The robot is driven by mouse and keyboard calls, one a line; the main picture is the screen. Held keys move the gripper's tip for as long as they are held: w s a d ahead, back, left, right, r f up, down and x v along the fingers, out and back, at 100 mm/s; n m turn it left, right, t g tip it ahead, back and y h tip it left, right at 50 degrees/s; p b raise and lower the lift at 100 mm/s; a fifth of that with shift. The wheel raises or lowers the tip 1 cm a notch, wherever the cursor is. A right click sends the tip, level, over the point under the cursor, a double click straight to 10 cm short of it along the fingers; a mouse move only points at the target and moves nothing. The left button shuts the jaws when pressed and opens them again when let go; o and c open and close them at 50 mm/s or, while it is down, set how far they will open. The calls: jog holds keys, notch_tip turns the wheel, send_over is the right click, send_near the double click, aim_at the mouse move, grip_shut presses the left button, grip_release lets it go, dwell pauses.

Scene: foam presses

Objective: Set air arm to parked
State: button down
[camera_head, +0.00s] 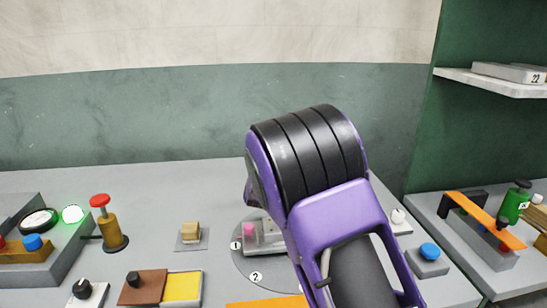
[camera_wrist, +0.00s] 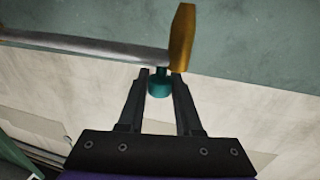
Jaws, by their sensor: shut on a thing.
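In the wrist view, my gripper (camera_wrist: 161,76) is shut on a small teal knob (camera_wrist: 159,88), with one dark finger on each side of it. The knob sits by the end of a long grey bar (camera_wrist: 90,47) that runs out to the left. A brass-coloured end piece (camera_wrist: 181,38) stands at the bar's right end, just beyond my fingertips. This bar appears to be the air arm, but I see no label on it. In the head view, my own purple and black arm hides my fingers, the knob and the bar.
A brass post with a red cap (camera_head: 108,225) stands at the left of the grey bench (camera_head: 150,190). A tan block (camera_head: 190,233) sits mid-bench. A round plate (camera_head: 243,268) marked 1 and 2 is partly hidden. An orange lever (camera_head: 483,219) and green bottle (camera_head: 513,205) are at right, below a shelf (camera_head: 490,82).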

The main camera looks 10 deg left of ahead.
jog(key=shift+w+a+r+m+h+p, duration=0.1)
jog(key=shift+w+a+m+h+p, duration=0.15)
jog(key=shift+w+h, duration=0.25)
jog(key=shift+w+a+r+m+h+p, duration=0.1)
jog(key=shift+w+a+m+h, duration=0.15)
jog(key=shift+w, duration=0.3)
jog(key=shift+r, duration=0.1)
jog(key=c, duration=1)
grip_release()
jog(key=shift+o, duration=1.2)
jog(key=shift+w+f, duration=0.2)
jog(key=shift+w, duration=0.05)
jog(key=shift+o, duration=0.9)
jog(key=shift+d, duration=0.1)
